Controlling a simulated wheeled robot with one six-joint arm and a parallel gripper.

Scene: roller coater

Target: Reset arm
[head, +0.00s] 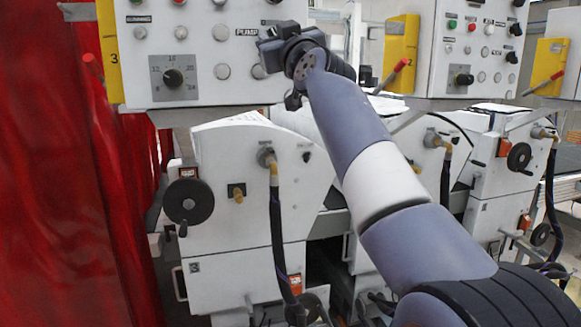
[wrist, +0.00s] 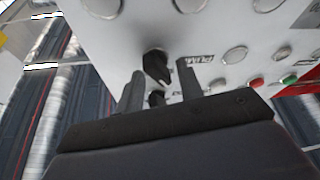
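My arm reaches up from the lower right of the head view. Its end is at the front of the white control panel (head: 205,50), beside the PUMP label. In the wrist view the two fingers of my gripper (wrist: 162,82) stand apart, with a gap between them. A black knob (wrist: 155,66) on the panel appears in that gap, beyond the fingers. I cannot tell if a finger touches it. A second dark knob (wrist: 157,98) shows lower, partly hidden by the gripper body. In the head view the fingertips are not clearly visible.
A black rotary dial (head: 173,78) is on the panel's left. A red curtain (head: 55,190) hangs at the left. Yellow plates (head: 401,52) with red-handled levers flank the panels. Below stand white machine housings (head: 245,185) with a black handwheel (head: 188,201) and hoses.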

